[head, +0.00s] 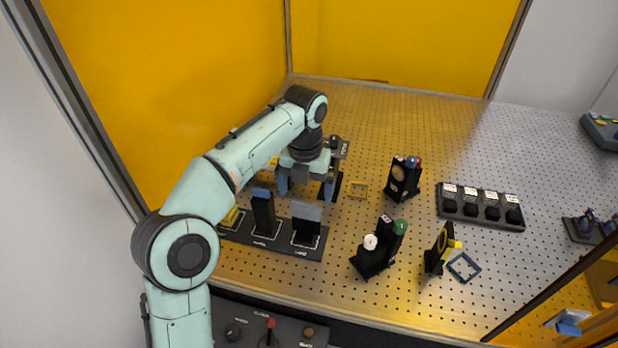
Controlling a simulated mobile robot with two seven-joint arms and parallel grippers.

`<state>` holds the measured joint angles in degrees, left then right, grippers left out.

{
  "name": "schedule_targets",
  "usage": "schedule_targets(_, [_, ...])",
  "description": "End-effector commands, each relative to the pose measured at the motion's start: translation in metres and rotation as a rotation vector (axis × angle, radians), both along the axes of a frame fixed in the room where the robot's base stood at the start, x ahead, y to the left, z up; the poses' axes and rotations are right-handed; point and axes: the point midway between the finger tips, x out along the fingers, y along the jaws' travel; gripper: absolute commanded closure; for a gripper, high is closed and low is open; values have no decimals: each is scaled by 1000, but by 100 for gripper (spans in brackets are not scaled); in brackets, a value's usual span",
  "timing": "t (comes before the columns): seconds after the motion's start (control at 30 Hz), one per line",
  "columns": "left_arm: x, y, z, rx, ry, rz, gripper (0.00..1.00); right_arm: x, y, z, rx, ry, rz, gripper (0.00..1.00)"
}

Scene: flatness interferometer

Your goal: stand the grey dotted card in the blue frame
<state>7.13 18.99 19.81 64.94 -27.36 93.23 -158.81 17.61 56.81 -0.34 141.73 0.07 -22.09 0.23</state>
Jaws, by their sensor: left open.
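A small square blue-grey outline (473,276) lies flat and empty on the perforated board at the right front; it appears to be the blue frame. My left gripper (306,193) is open, pointing down over the far end of a dark rack (276,244) at the left. A dark upright piece (338,186) shows beside its right finger; whether it stands between the fingers is unclear. A black card with a grey-blue top (307,214) and one with a darker blue top (262,207) stand in the rack. No dots are readable, so I cannot tell which card is the grey dotted one.
A yellow outline (367,191) lies right of the gripper. Black stands with coloured knobs (404,180) (379,248) and a black-and-yellow piece (438,252) stand mid-board. Bare board lies at the back.

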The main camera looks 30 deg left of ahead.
Motion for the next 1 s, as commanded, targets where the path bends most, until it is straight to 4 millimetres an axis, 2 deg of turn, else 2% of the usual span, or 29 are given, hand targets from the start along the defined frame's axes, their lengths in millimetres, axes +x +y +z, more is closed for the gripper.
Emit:
schedule_targets(0.03, [-2,1,-17,0,8,1,0,-7,0,-9,-1,8,0,57])
schedule_targets(0.2, [-2,0,-51,0,8,1,0,-16,0,-23,0,18,0,57])
schedule_targets(0.5, [-1,0,-94,0,4,2,0,-24,0,-36,0,27,0,57])
schedule_targets(0.7, [0,0,-104,0,2,1,0,-25,0,-39,0,28,0,57])
schedule_targets(0.97, [0,0,-104,0,1,1,0,-25,0,-38,-1,27,0,57])
schedule_targets(1.0, [0,0,-104,0,1,1,10,-25,0,-38,-1,27,0,57])
